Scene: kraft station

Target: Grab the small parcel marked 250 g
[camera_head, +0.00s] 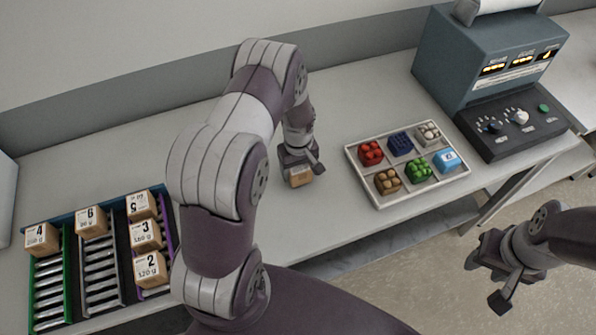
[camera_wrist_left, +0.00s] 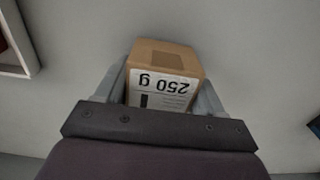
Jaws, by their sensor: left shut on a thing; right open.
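A small brown parcel (camera_wrist_left: 165,65) with a white label reading "250 g", upside down in the left wrist view, sits between the fingers of my left gripper (camera_wrist_left: 163,95). I cannot tell whether the parcel touches the table. My right gripper (camera_head: 488,284) is open and empty, off the table's front edge at the lower right.
A rack (camera_head: 70,222) at the left holds several numbered parcels, including one marked 4 (camera_head: 41,239), on roller lanes. A white divided tray (camera_head: 379,201) holds several coloured items. A grey-blue machine (camera_head: 450,70) with knobs stands at the back right. Bare table lies behind my left arm.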

